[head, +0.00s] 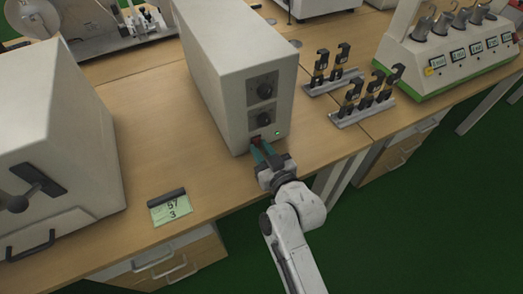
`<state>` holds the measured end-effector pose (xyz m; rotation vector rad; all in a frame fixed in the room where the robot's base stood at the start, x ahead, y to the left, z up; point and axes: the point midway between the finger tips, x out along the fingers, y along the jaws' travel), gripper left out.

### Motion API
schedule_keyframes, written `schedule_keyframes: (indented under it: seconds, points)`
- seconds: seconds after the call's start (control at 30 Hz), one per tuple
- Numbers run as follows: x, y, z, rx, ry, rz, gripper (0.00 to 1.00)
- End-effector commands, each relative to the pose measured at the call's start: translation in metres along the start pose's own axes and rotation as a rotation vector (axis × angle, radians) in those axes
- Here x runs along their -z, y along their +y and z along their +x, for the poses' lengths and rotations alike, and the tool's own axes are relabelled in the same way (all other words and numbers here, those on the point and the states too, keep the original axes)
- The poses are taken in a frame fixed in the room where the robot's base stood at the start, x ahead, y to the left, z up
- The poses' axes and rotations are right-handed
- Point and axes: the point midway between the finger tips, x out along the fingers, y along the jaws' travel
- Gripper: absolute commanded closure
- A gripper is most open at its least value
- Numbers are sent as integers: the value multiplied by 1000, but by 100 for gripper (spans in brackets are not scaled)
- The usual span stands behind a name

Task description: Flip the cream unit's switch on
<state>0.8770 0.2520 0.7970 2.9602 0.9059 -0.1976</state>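The cream unit (222,75) is a tall box in the middle of the bench. Its front panel has two dark round knobs, one above the other. A small dark red switch (256,140) sits low on the left of this panel, and a small green light (277,133) shows to its right. My gripper (260,147) has teal fingers whose tips are at the switch, at the panel's lower edge. I cannot tell whether they touch it. The fingers look close together, but the gap between them is too small to judge. The fingertips partly cover the switch.
Another pale box (60,130) with a lever stands at the left. A small display (171,208) lies near the front edge. Black clamps on metal bases (362,113) stand to the right, with a machine (450,50) beyond. Bare wood (150,125) lies left of the unit.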

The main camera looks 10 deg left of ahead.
Motion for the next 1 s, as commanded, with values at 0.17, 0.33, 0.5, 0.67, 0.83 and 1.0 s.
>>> schedule_keyframes:
  seconds: [0.17, 0.33, 0.5, 0.67, 0.83, 1.0]
  points:
    - [0, 0, 0, -1, 1, 0, 59]
    - [0, 0, 0, 0, 0, 0, 51]
    - [0, 0, -1, 0, 0, 0, 51]
    - [-1, 0, -14, 0, -1, 0, 51]
    - [-1, 1, -44, -1, -1, -1, 51]
    - [-1, 0, -75, 0, -1, 0, 51]
